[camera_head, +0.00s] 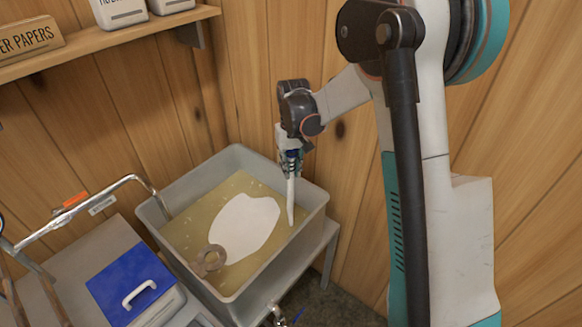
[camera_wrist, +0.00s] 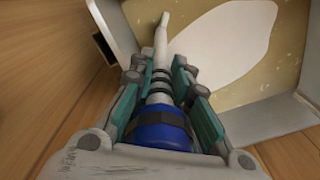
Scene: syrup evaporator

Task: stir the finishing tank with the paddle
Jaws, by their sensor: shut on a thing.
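The finishing tank (camera_head: 160,217) is an open grey rectangular basin with yellowish liquid (camera_head: 190,225) in it. My gripper (camera_head: 291,166) is above the tank's right side, near the back wall, and is shut on the paddle (camera_head: 291,200). The paddle shows as a pale shaft pointing down, its lower end at the liquid near the right wall. In the wrist view the shaft (camera_wrist: 161,45) runs out between the fingers, with dark rings and a blue collar. I cannot tell how deep its end is.
A bent metal pipe (camera_head: 110,190) reaches the tank's left rim. A blue lid with a white handle (camera_head: 135,285) is at lower left. A shelf (camera_head: 120,35) hangs on the wooden wall.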

